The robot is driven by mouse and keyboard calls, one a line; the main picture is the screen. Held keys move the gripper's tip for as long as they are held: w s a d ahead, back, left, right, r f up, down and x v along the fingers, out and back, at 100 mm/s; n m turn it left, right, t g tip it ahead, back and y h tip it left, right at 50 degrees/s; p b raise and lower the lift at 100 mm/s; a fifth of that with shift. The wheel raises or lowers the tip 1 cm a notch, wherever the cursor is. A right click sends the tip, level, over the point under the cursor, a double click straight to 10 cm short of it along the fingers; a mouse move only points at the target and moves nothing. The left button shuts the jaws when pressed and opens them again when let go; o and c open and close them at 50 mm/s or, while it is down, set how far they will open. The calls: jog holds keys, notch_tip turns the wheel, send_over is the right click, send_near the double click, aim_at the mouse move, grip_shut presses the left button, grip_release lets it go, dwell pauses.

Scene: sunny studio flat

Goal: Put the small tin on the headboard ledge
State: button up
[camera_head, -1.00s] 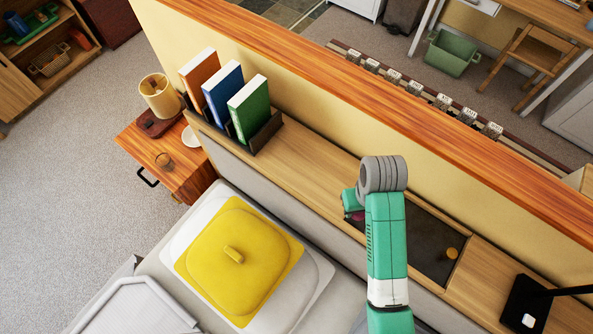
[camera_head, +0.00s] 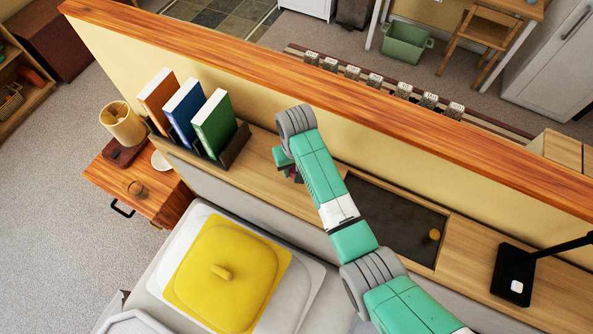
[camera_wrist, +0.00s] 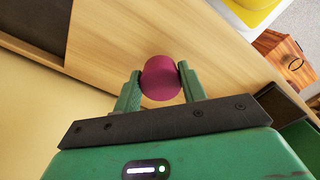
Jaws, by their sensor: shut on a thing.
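A small magenta tin (camera_wrist: 161,77), round and short, is held between the two green fingers of my gripper (camera_wrist: 160,84) in the wrist view. In the head view my gripper (camera_head: 287,166) is over the wooden headboard ledge (camera_head: 262,158), between the book rack and a dark inset panel, and mostly hidden by my arm. Only a dark reddish bit of the tin shows there. The ledge's pale wood (camera_wrist: 225,57) lies behind the tin in the wrist view. I cannot tell whether the tin touches the ledge.
A dark inset panel (camera_head: 385,215) with a round golden thing (camera_head: 434,234) on it lies right of my gripper. A book rack (camera_head: 236,147) with three books stands to its left. A black lamp base (camera_head: 513,275) is at the right. A wall with an orange-wood top (camera_head: 330,105) runs behind.

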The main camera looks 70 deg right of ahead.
jog(key=shift+s+f, duration=0.1)
jog(key=shift+f, duration=1.2)
jog(key=shift+a, duration=0.1)
jog(key=shift+f, duration=0.2)
jog(key=o, duration=1)
jog(key=shift+c, duration=0.2)
jog(key=shift+r, duration=0.1)
notch_tip(320, 180, up, 12)
jog(key=shift+r, duration=0.1)
